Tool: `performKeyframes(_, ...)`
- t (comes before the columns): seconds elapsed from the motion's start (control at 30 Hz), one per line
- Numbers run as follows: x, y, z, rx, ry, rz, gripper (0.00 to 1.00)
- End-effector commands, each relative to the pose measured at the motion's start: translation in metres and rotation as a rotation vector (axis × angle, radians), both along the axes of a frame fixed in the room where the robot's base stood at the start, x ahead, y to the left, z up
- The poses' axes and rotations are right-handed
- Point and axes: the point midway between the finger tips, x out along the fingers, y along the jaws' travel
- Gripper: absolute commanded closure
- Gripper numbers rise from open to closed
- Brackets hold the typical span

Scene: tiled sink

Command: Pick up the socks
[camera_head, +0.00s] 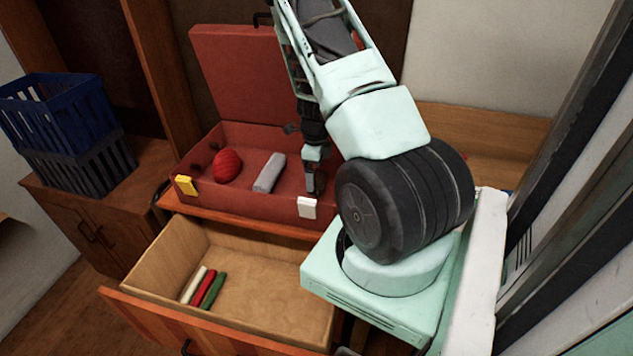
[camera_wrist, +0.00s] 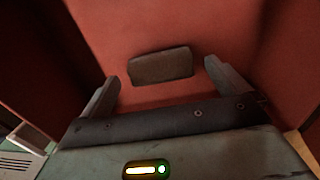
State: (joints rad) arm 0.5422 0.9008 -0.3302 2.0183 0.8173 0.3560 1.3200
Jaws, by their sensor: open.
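In the head view a grey rolled object (camera_head: 269,173), which looks like the socks, lies in the open red suitcase (camera_head: 240,207). A round red bundle (camera_head: 227,166) lies to its left; I cannot tell if it is also socks. My gripper (camera_head: 314,182) reaches down into the suitcase, to the right of the grey roll. In the wrist view the grey roll (camera_wrist: 161,65) lies on the red floor ahead, between and beyond the fingertips of my gripper (camera_wrist: 162,74). The fingers are apart with nothing between them.
An open wooden drawer (camera_head: 262,278) below holds several coloured sticks (camera_head: 205,287). Blue (camera_head: 59,108) and grey (camera_head: 85,160) baskets stand on the cabinet at left. The suitcase walls and raised lid (camera_head: 245,75) bound the space around my gripper.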

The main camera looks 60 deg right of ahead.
Motion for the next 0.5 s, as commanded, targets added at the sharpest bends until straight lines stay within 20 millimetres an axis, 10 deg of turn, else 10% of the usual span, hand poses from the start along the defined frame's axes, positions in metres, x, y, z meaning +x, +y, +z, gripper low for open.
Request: performKeyframes(0.5,-0.003,-0.001,-0.036,0.000,0.000,0.000,0.00)
